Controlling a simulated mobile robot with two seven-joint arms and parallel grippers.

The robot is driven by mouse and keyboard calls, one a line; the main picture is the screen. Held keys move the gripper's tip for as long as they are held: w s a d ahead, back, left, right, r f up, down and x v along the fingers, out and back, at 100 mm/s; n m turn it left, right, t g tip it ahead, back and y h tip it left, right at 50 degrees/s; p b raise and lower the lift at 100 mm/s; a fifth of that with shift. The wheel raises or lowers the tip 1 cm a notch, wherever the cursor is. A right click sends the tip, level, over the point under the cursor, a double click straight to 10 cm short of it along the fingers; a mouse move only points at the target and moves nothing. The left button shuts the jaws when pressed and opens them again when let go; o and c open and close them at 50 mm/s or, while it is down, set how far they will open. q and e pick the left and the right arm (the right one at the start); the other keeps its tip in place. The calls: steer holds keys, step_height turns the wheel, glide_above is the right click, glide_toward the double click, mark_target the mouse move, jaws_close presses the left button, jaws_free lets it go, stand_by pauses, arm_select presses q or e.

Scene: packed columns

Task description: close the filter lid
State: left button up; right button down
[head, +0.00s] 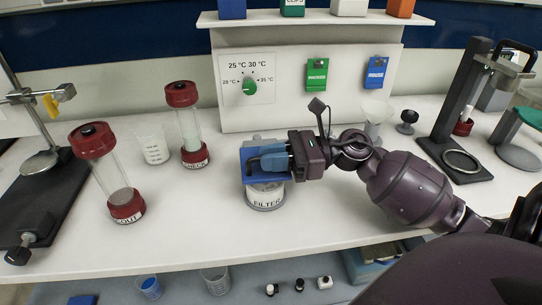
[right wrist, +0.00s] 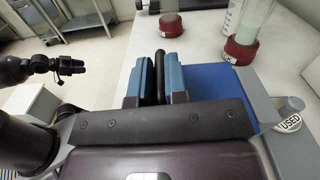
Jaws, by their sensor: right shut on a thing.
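Whether the lid touches the pot's rim is hidden. My left gripper (right wrist: 75,67) is small and distant in the right wrist view; its jaws are unclear.
Two red-capped columns (head: 117,175) (head: 189,130) and a beaker (head: 153,146) stand left of the filter. A metal stand (head: 40,165) is at far left, a press-like stand (head: 457,120) at right.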

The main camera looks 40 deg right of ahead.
arm_select(q)
steer(key=shift+f, duration=0.1)
arm_select(e)
steer(key=shift+f, duration=0.1)
steer(key=c, duration=1.2)
jaws_free()
arm_select(q)
steer(key=shift+s+f, duration=0.3)
steer(key=shift+s, duration=0.25)
arm_select(e)
steer(key=shift+o, duration=0.2)
steer(key=shift+d, duration=0.1)
arm_select(q)
steer(key=shift+r, duration=0.1)
arm_select(e)
steer(key=v, duration=1)
steer(key=shift+s+d, duration=0.2)
steer(key=shift+d, duration=0.05)
arm_select(q)
steer(key=shift+w+a+r, duration=0.1)
steer(key=shift+w, duration=0.05)
